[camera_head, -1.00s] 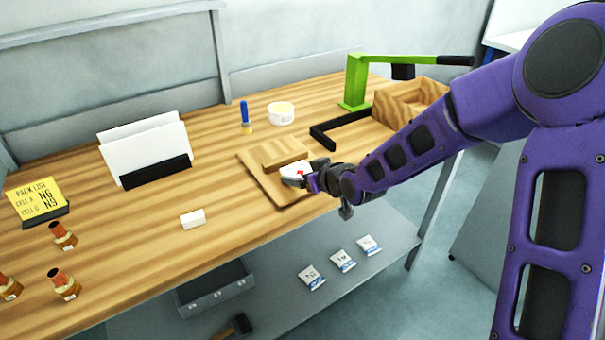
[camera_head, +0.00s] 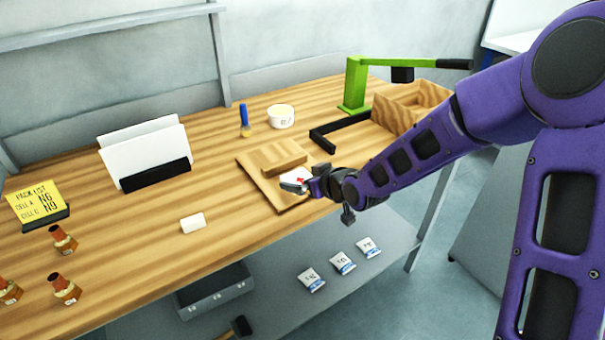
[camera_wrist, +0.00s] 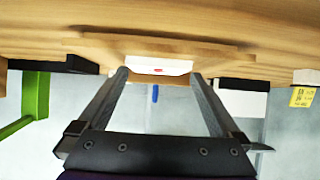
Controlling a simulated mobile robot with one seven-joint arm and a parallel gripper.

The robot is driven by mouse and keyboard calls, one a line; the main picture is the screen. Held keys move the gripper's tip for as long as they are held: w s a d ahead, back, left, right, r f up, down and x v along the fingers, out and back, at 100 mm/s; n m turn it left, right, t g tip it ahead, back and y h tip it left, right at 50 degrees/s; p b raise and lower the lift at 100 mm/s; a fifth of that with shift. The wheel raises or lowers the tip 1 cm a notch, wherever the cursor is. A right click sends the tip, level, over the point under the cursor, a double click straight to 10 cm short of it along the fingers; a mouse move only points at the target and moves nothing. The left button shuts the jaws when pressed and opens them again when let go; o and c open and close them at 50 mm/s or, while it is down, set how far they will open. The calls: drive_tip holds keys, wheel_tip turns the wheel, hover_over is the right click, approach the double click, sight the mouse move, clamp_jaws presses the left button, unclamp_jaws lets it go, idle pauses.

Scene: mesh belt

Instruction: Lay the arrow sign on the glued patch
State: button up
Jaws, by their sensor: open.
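The arrow sign (camera_head: 298,176) is a small white piece with a red mark. In the head view it appears to lie on the thin wooden board (camera_head: 272,191) near the table's front edge, in front of a raised wooden block (camera_head: 284,162). My gripper (camera_head: 303,186) is at the sign's front right and hides part of it. In the wrist view the open fingers (camera_wrist: 159,76) are on either side of the white sign (camera_wrist: 150,66), with the sign at or just beyond their tips; contact cannot be told. No glued patch can be made out.
A white tub (camera_head: 281,117) and a blue-handled brush (camera_head: 244,120) stand behind the board. A green stand (camera_head: 354,85), a black angle piece (camera_head: 326,138) and a wooden tray (camera_head: 425,100) are at the back right. A white block (camera_head: 193,223) lies left. Clear table lies between them.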

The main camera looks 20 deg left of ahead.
drive_tip(key=p+v, duration=0.2)
drive_tip(key=v, duration=0.9)
drive_tip(key=shift+r+p, duration=0.2)
drive_tip(key=shift+p, duration=0.1)
drive_tip(key=shift+w, duration=0.2)
